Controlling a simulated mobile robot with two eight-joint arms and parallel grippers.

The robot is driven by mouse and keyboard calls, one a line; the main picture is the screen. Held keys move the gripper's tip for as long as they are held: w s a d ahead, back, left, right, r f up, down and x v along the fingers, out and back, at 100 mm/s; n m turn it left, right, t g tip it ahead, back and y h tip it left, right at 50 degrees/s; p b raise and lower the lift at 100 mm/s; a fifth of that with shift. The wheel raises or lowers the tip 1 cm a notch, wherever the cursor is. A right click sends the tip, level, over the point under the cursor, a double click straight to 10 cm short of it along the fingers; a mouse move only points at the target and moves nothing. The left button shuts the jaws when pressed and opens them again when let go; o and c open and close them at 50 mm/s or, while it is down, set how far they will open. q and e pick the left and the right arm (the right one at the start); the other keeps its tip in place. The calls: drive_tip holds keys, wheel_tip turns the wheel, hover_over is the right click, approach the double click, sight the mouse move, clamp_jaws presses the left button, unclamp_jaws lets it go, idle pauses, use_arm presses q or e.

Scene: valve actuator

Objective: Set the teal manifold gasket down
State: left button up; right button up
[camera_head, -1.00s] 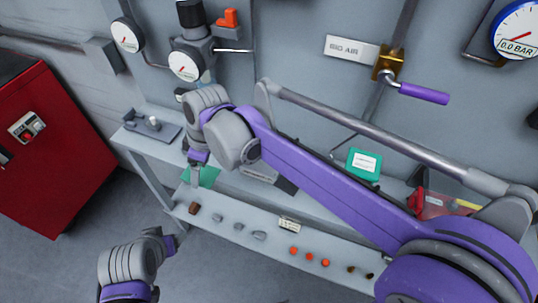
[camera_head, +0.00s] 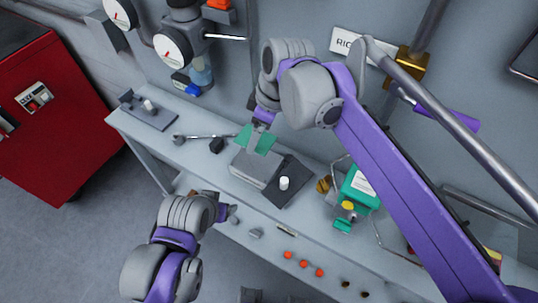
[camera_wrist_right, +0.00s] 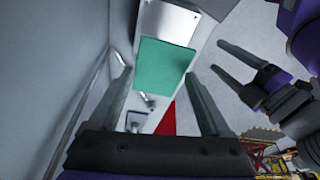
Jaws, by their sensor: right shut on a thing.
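The teal manifold gasket (camera_head: 262,144) is a flat green sheet at the back left of a grey block (camera_head: 252,170) on the upper bench. My right gripper (camera_head: 258,130) is shut on it from above. In the right wrist view the gasket (camera_wrist_right: 163,68) lies between the fingertips, overlapping a pale block (camera_wrist_right: 168,22). I cannot tell whether it touches the block. My left gripper (camera_wrist_right: 237,72) shows at the right of that view, fingers apart and empty; in the head view its fingers (camera_head: 228,213) are small, over the lower shelf.
A black plate with a white cylinder (camera_head: 284,183) adjoins the grey block. A dark fixture (camera_head: 148,112) and a rod-like tool (camera_head: 205,137) lie left on the bench. A green box (camera_head: 358,188) stands right. Several orange caps (camera_head: 303,264) line the lower shelf. A red cabinet (camera_head: 50,110) stands far left.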

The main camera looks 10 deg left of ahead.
sight(260, 141)
drive_tip(key=x, duration=0.2)
drive_tip(key=d+x, duration=0.1)
drive_tip(key=x, duration=0.2)
drive_tip(key=shift+s+f, duration=0.25)
drive_tip(key=shift+f, duration=0.05)
drive_tip(key=shift+d+f, duration=0.1)
drive_tip(key=shift+f, duration=1.8)
drive_tip(key=shift+f, duration=0.15)
drive_tip(key=o, duration=1.2)
drive_tip(key=shift+c, duration=0.2)
drive_tip(key=v, duration=1.2)
drive_tip(key=shift+w+r, duration=0.1)
drive_tip(key=shift+r, duration=0.15)
